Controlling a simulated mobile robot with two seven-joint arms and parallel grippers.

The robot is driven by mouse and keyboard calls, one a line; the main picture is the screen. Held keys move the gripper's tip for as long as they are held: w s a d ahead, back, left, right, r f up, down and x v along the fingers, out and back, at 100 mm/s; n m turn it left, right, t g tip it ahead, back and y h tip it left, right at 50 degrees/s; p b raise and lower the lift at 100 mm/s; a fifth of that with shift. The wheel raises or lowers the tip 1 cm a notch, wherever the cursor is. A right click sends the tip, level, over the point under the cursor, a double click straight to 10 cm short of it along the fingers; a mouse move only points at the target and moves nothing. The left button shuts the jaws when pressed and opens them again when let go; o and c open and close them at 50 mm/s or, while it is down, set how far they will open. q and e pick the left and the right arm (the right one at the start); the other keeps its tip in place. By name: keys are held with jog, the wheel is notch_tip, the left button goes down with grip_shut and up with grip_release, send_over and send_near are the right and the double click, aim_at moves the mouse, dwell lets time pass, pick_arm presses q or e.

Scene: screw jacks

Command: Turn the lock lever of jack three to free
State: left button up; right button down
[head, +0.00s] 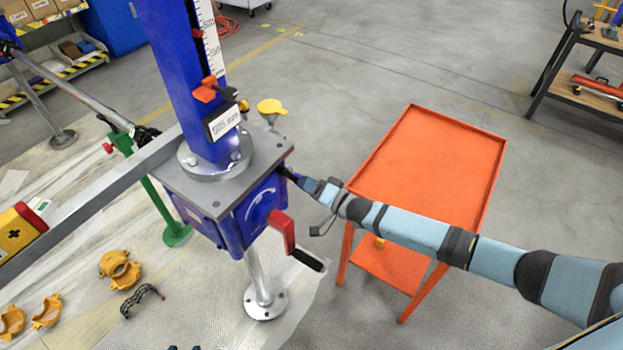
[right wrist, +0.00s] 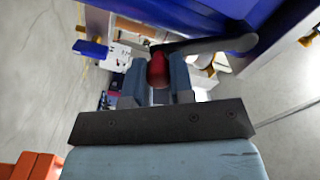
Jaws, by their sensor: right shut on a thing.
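The screw jack (head: 185,80) in the middle of the head view has a blue column on a grey plate and a blue housing (head: 262,205) with a white curved arrow. A number naming it jack three is not legible. My right gripper (head: 289,174) is at the right side of the housing, just under the plate. In the right wrist view its fingers (right wrist: 153,84) are shut on the red knob (right wrist: 158,68) of a dark lever (right wrist: 205,46) beside a blue surface. In the head view the lever is hidden. My left gripper is not in view.
An orange cart (head: 430,165) stands right of the jack, under my right arm. Yellow clamps (head: 120,268) lie on the floor at left. A grey beam (head: 90,205) runs left from the jack.

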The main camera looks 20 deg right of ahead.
jog(key=shift+s+a+f+m+b, duration=0.3)
jog(key=shift+s+a+f+m, duration=0.15)
jog(key=shift+m, duration=0.45)
jog(key=shift+s+a+f+m+b, duration=0.1)
jog(key=shift+s+a+m+b, duration=0.3)
jog(key=shift+m, duration=0.35)
jog(key=shift+s+a+f+m+b, duration=0.15)
jog(key=shift+s+a+m, duration=0.1)
jog(key=shift+a+m, duration=0.35)
jog(key=shift+s+a+f+m+b, duration=0.1)
jog(key=shift+s+a+m+b, duration=0.2)
jog(key=shift+m, duration=0.55)
jog(key=shift+a, duration=0.1)
jog(key=c, duration=1)
grip_release()
jog(key=shift+r, duration=0.1)
jog(key=v, duration=1.4)
jog(key=shift+b, duration=0.35)
